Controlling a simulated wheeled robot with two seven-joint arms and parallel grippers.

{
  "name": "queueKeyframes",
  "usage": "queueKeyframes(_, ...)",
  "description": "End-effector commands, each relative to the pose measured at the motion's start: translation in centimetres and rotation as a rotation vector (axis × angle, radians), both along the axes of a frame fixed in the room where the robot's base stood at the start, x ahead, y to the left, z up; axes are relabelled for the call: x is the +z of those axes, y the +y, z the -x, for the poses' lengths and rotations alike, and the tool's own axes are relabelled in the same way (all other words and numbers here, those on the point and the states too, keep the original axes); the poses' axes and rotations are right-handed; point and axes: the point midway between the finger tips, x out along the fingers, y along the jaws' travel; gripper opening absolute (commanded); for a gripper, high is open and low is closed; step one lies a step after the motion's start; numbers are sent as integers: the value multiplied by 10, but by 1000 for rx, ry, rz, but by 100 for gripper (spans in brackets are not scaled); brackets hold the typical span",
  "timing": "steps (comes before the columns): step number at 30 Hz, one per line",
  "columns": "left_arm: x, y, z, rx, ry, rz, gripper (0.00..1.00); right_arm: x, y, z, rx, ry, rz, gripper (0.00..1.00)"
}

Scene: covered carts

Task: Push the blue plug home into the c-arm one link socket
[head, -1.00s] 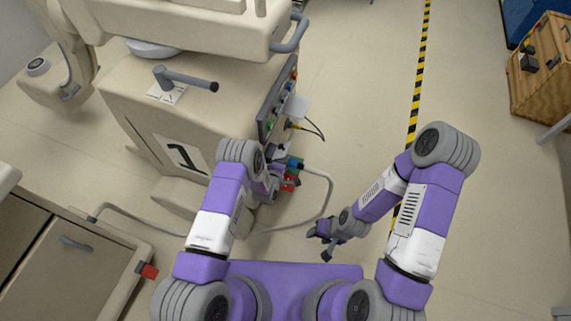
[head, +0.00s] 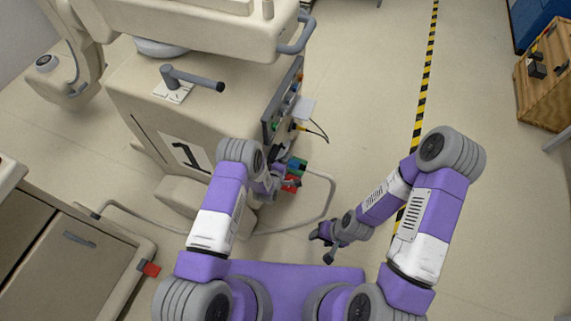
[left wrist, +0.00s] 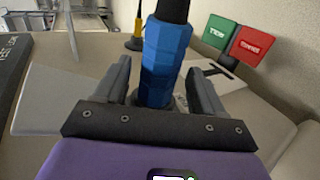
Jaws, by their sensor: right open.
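The blue plug (left wrist: 166,62) stands upright between the fingers of my left gripper (left wrist: 160,85) in the left wrist view. A gap shows between the plug and the left finger, and the fingers look open around it. The socket is not clearly visible. In the head view my left gripper (head: 272,182) is at the side of the c-arm cart (head: 150,105) marked 1, largely hidden by its own arm. My right gripper (head: 321,246) is open and empty above the floor, right of the cart.
Green (left wrist: 222,34) and red (left wrist: 252,46) tags stand right of the plug. A grey cable (head: 333,195) loops beside the cart. A side panel (head: 283,100) has a yellow-ended black lead (head: 312,131).

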Motion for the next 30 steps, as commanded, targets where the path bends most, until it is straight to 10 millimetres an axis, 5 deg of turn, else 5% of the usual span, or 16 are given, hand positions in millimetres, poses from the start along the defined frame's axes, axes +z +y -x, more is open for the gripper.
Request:
queueKeyframes(8, 7, 3, 6, 2, -2, 0, 72, 6, 0, 0, 0, 0, 0, 50)
queueKeyframes(21, 37, 20, 58, 1, 0, 0, 72, 32, 0, 0, 0, 0, 0, 50)
queueKeyframes(30, 38, 20, 62, 1, -2, 0, 72, 32, 0, 0, 0, 0, 0, 50)
